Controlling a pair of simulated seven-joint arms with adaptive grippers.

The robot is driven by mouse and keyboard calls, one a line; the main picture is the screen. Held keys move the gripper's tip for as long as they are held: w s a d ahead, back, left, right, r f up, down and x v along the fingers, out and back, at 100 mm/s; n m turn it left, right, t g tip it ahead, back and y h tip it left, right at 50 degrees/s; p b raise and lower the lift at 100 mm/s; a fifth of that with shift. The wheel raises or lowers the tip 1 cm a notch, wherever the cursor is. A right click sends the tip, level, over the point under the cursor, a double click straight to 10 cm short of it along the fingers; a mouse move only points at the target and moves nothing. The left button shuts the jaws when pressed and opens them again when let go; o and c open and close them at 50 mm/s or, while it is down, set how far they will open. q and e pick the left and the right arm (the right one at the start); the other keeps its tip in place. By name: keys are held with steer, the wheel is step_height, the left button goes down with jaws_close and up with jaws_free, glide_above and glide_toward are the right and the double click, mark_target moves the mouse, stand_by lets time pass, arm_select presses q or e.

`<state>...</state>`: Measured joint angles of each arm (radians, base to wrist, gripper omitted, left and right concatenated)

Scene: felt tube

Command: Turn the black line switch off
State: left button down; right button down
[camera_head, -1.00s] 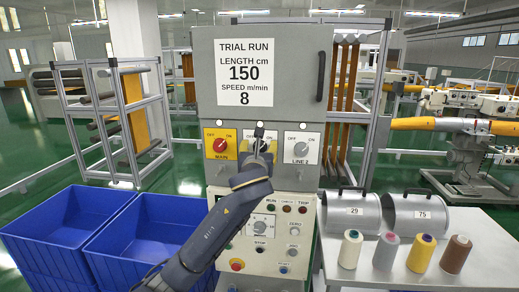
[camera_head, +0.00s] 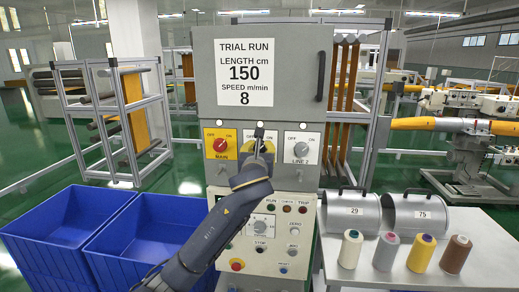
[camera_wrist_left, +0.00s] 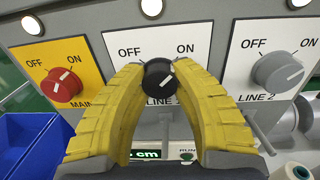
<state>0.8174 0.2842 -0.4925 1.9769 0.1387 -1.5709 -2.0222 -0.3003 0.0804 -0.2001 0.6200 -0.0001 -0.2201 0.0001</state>
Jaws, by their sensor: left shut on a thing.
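The black line switch (camera_wrist_left: 157,75) is a round knob on a white plate marked OFF at left and ON at right. In the left wrist view its white mark slants to the upper right, toward the ON side. My left gripper (camera_wrist_left: 160,80) has its yellow fingers on both sides of this knob and is shut on it. In the head view the left gripper (camera_head: 262,146) is at the middle switch plate and hides most of the knob. My right gripper is in neither view.
The red MAIN knob (camera_wrist_left: 61,85) on a yellow plate is left of the black one. The grey LINE 2 knob (camera_wrist_left: 278,70) is to its right. Blue bins (camera_head: 150,235) stand left of the cabinet. A table (camera_head: 480,275) with thread cones is at right.

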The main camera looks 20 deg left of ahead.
arm_select(q)
steer(key=shift+r, duration=0.15)
steer(key=n, duration=0.4)
steer(key=shift+r+n, duration=0.1)
steer(key=shift+n, duration=0.2)
steer(key=n, duration=0.4)
steer(key=shift+a+n, duration=0.1)
steer(key=shift+n, duration=0.2)
steer(key=n, duration=0.4)
steer(key=shift+h, duration=0.4)
steer(key=shift+a+n, duration=0.15)
steer(key=shift+n, duration=1.95)
steer(key=c, duration=1.2)
jaws_free()
steer(key=shift+a, duration=0.1)
steer(key=o, duration=0.3)
steer(key=shift+f, duration=0.2)
